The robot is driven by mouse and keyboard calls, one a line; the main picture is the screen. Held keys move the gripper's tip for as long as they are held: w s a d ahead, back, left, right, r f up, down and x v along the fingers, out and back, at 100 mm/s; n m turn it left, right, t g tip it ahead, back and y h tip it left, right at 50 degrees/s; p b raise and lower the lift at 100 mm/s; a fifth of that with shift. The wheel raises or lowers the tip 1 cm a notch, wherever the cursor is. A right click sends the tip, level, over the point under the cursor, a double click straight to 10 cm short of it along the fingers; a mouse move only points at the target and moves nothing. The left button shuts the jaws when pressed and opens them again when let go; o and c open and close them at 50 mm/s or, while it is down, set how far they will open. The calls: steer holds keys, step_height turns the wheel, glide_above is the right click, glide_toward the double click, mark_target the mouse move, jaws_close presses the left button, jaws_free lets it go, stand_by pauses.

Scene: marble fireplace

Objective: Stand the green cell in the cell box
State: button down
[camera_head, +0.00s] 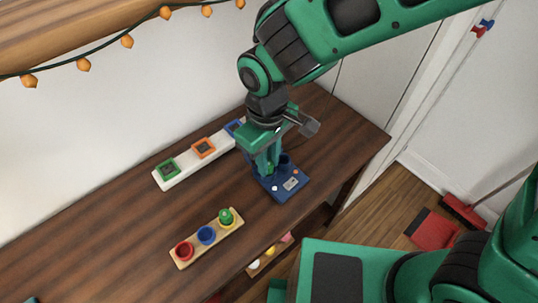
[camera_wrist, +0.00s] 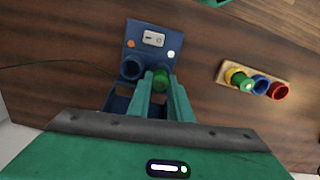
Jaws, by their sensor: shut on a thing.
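The cell box (camera_head: 290,184) is a dark blue box on the wooden table, with a pale panel on its top. In the wrist view the cell box (camera_wrist: 137,36) shows an orange dot, a white dot and an empty-looking round socket on the left. My gripper (camera_wrist: 160,82) is shut on the green cell (camera_wrist: 160,77), whose end shows between the fingers at the right-hand socket position. Whether the cell is inside that socket or just above it cannot be told. In the head view my gripper (camera_head: 267,168) points down at the box's back left part and hides the cell.
A wooden rack (camera_head: 190,258) in front holds red, blue and yellow cups; a green knobbed piece (camera_head: 226,215) stands in the yellow one. A white strip (camera_head: 184,173) with green, orange and blue square frames lies behind. The table's left part is clear.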

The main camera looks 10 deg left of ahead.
steer(key=shift+f, duration=0.25)
steer(key=c, duration=1.5)
jaws_free()
step_height(320, 180, up, 11)
steer(key=shift+f, duration=0.1)
